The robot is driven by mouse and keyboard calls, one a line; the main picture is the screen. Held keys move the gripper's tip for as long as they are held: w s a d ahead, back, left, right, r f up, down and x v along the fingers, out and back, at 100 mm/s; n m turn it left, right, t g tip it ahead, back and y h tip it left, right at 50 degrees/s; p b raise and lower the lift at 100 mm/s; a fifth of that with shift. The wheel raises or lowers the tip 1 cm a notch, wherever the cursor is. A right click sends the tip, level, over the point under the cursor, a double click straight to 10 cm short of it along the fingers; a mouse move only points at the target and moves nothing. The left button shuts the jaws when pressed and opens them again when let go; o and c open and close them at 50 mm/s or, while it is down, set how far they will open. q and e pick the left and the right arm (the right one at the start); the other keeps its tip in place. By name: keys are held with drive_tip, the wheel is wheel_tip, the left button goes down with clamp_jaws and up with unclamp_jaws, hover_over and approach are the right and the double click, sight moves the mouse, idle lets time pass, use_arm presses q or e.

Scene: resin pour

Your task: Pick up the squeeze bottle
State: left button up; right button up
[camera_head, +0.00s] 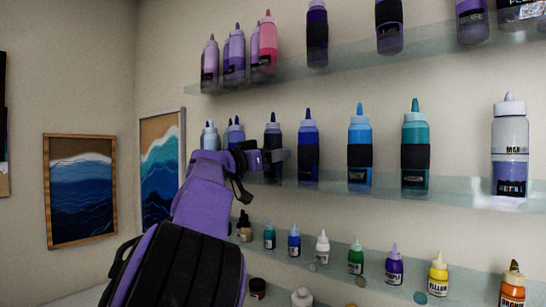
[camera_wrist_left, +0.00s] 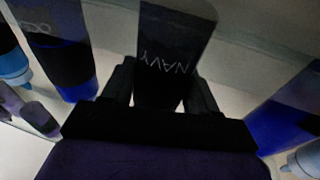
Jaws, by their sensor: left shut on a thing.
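The squeeze bottle between my left gripper's fingers is a dark navy one (camera_head: 272,132) on the middle glass shelf. Its upper part and pointed tip show above the gripper in the head view. My left gripper (camera_head: 272,157) is shut on it. In the left wrist view, the bottle's black label (camera_wrist_left: 172,55) reads NAVY and sits between the two dark fingers. My right gripper is not in view.
A blue bottle (camera_head: 308,145) stands close on the right, with light blue (camera_head: 360,137) and teal (camera_head: 415,132) ones beyond. Pale and purple bottles stand left. The upper shelf (camera_head: 350,58) is above; small bottles line the lower shelf. Wave pictures (camera_head: 80,190) hang left.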

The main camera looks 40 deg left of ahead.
sight(268, 128)
use_arm(q)
drive_tip(key=shift+s+r, duration=0.1)
drive_tip(key=shift+r, duration=0.1)
wheel_tip(268, 128, up, 6)
drive_tip(key=shift+r+p, duration=0.1)
drive_tip(key=shift+p, duration=0.2)
drive_tip(key=shift+s+r+b, duration=0.15)
drive_tip(key=shift+s+b, duration=0.2)
drive_tip(key=s+d+b, duration=0.2)
drive_tip(key=s+b, duration=0.4)
drive_tip(key=s, duration=1.3)
drive_tip(key=shift+d+b, duration=0.15)
drive_tip(key=shift+b, duration=0.2)
